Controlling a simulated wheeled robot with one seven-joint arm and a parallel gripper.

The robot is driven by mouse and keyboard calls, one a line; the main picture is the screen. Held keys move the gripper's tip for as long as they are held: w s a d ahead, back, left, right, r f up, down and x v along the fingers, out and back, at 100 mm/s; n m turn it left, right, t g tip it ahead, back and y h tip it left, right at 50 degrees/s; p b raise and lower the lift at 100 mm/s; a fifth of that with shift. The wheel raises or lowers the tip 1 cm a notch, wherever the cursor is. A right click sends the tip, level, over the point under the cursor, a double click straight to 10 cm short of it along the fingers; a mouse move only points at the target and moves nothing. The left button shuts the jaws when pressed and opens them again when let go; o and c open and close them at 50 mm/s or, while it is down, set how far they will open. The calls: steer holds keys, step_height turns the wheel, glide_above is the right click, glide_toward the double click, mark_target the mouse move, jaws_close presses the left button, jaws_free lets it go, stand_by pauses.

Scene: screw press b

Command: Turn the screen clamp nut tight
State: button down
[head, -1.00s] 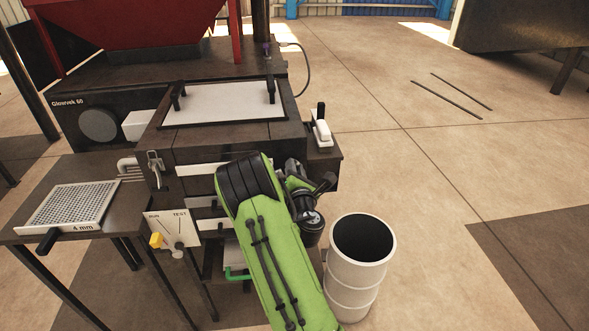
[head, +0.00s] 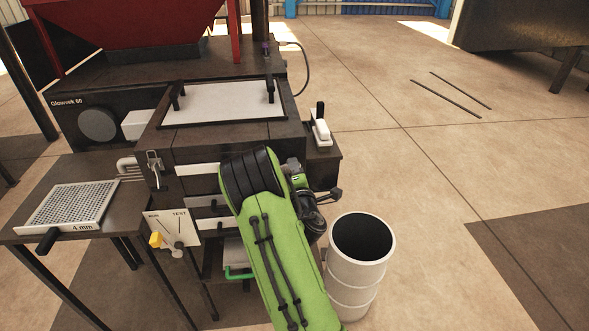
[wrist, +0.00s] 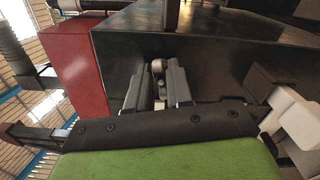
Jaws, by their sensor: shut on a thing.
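In the wrist view my gripper (wrist: 156,80) is shut on a small rounded grey metal piece, which looks like the clamp nut (wrist: 158,66). The piece shows between the two fingertips, close against the dark face of the machine (wrist: 215,50). Its thread and how tight it sits cannot be seen. In the head view my green arm reaches to the front right of the press (head: 75,160), and the fingers and nut are not clearly visible there.
A white bin (head: 345,285) stands just right of my arm. A perforated screen marked 4 mm (head: 70,207) lies on the left side table. The floor at right is mostly clear.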

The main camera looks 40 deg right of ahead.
steer(key=m, duration=1.2)
steer(key=shift+f+m+p, duration=0.25)
steer(key=shift+m+p, duration=0.1)
steer(key=shift+m, duration=0.05)
stand_by(0.3)
steer(key=c, duration=1.2)
jaws_free()
steer(key=shift+w, duration=0.1)
steer(key=shift+a+f, duration=0.1)
steer(key=shift+f, duration=0.05)
